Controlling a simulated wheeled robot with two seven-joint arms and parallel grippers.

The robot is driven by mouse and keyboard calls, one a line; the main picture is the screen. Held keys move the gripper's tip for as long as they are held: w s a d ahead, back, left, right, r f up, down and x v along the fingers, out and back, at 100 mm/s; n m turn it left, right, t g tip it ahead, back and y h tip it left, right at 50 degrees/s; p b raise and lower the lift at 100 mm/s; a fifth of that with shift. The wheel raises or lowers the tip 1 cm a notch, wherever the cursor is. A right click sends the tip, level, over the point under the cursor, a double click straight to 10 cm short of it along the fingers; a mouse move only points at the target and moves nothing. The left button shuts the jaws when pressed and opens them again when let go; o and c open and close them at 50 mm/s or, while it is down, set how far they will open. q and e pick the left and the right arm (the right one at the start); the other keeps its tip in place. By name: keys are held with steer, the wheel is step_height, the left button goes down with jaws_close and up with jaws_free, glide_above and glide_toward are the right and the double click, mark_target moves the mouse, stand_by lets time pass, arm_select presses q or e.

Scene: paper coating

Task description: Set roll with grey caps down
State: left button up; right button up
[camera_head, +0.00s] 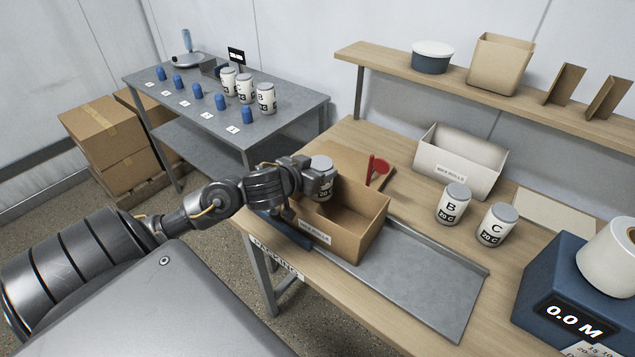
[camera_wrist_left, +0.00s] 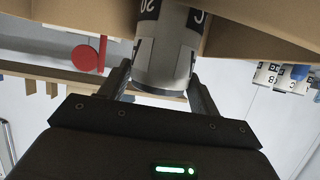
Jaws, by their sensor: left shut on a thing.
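My left gripper (camera_head: 318,180) is shut on a white roll with a grey cap (camera_head: 322,165). It holds the roll at the left end of the open cardboard box (camera_head: 362,238), near the rim. In the left wrist view the roll (camera_wrist_left: 165,62) sits between the two dark fingers (camera_wrist_left: 162,82), with cardboard on both sides. I cannot tell whether the roll's lower end touches the box floor. Two more rolls with grey caps, marked B (camera_head: 452,205) and C (camera_head: 496,226), stand upright on the wooden table. My right gripper is not in view.
A grey metal tray (camera_head: 430,290) lies right of the box. A white bin (camera_head: 460,160) stands behind, and a blue meter machine (camera_head: 560,290) at right. A red disc (camera_head: 378,165) rises behind the box. Several rolls and blue items stand on the far metal table (camera_head: 290,105).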

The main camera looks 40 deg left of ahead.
arm_select(q)
steer(key=shift+f, duration=0.45)
step_height(320, 180, down, 4)
steer(key=shift+b, duration=1.1)
steer(key=o, duration=0.9)
steer(key=shift+s+f, duration=0.1)
steer(key=shift+f, duration=0.05)
steer(key=o, duration=0.5)
steer(key=shift+c, duration=0.2)
